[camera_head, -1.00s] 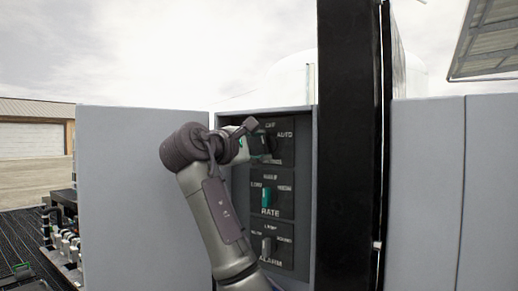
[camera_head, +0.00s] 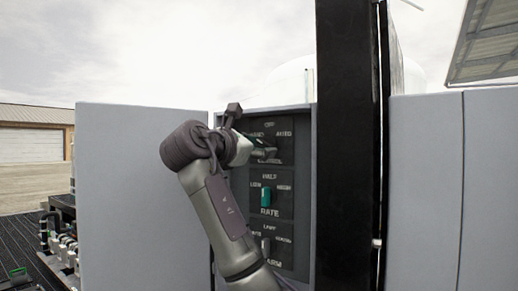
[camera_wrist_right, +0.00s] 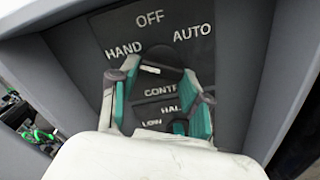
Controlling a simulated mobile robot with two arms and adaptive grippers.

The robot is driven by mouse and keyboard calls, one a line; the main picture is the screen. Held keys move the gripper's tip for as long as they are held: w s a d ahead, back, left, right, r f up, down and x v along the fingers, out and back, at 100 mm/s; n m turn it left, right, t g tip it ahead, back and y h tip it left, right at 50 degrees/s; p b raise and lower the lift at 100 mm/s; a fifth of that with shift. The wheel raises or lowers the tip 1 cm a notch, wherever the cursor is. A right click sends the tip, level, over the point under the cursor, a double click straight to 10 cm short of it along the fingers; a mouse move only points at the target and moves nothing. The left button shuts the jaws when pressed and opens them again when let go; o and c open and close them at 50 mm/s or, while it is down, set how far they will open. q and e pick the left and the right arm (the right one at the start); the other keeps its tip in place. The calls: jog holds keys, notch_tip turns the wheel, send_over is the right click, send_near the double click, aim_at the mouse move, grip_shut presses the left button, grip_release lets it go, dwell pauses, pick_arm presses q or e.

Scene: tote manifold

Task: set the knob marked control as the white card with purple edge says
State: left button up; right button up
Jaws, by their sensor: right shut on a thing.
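The control panel (camera_head: 284,126) is the top one of three dark panels in the grey cabinet. In the right wrist view its plate reads OFF at top, HAND at left, AUTO at right and CONTROL below. My right gripper (camera_head: 266,152) is at this panel, shut on the dark control knob (camera_wrist_right: 163,57). In the right wrist view its teal-lined fingers (camera_wrist_right: 160,78) stand to either side of the knob. No white card with purple edge shows. My left gripper is not in view.
The rate knob (camera_head: 266,196), teal, points up below the control panel. The alarm panel (camera_head: 284,246) is lower, partly behind my right arm. An open grey door (camera_head: 140,190) stands left of the cabinet and a black post (camera_head: 345,150) stands right.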

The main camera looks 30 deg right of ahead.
jog(key=shift+f+n, duration=0.1)
jog(key=shift+n, duration=0.2)
jog(key=o, duration=1.2)
jog(key=shift+c, duration=0.2)
jog(key=shift+a, duration=0.1)
jog(key=v, duration=1.1)
jog(key=shift+a, duration=0.4)
jog(key=shift+s, duration=0.1)
